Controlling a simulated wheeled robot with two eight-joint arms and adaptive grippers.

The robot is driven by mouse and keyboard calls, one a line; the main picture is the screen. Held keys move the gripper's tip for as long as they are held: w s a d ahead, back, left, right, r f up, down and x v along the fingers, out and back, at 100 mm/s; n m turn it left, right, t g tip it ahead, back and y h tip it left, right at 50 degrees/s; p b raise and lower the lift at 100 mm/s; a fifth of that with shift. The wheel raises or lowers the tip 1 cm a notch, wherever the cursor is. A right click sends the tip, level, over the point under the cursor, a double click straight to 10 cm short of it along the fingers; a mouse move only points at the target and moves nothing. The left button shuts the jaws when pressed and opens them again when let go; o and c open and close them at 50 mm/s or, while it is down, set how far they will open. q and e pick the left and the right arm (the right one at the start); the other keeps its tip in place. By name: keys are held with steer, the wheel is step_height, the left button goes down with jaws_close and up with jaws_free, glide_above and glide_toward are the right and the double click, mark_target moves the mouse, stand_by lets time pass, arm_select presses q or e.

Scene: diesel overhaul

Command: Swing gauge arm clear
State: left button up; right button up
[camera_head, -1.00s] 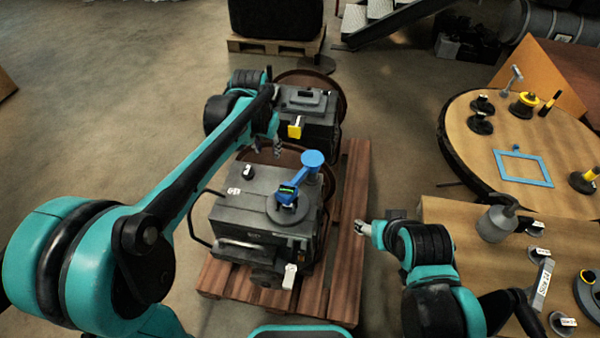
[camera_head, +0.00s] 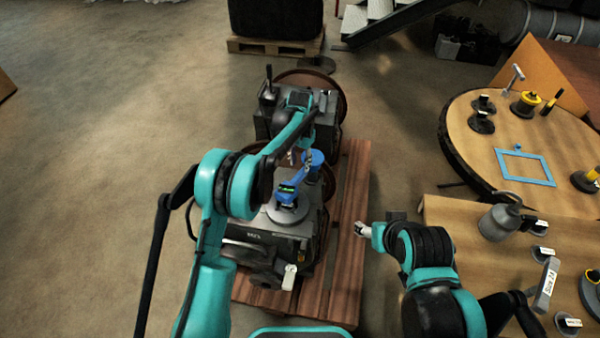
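The blue gauge arm (camera_head: 292,189) sits on a round grey base (camera_head: 287,212) on top of the dark grey diesel engine (camera_head: 262,233). It points up and right in the picture and ends in a round blue head (camera_head: 314,159). My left gripper (camera_head: 300,156) is right by that head, with its two fingers apart. The view does not show whether they touch the arm.
The engine stands on a wooden pallet (camera_head: 345,240), with a second machine part behind it. At the right are a round table (camera_head: 480,150) with a blue frame (camera_head: 524,167) and a workbench (camera_head: 455,212) with a grey can (camera_head: 497,222). The floor at left is clear.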

mark_target(300, 173)
arm_select(q)
step_height(300, 173, down, 5)
steer(key=shift+f+b, duration=0.15)
steer(key=shift+b, duration=0.7)
jaws_close()
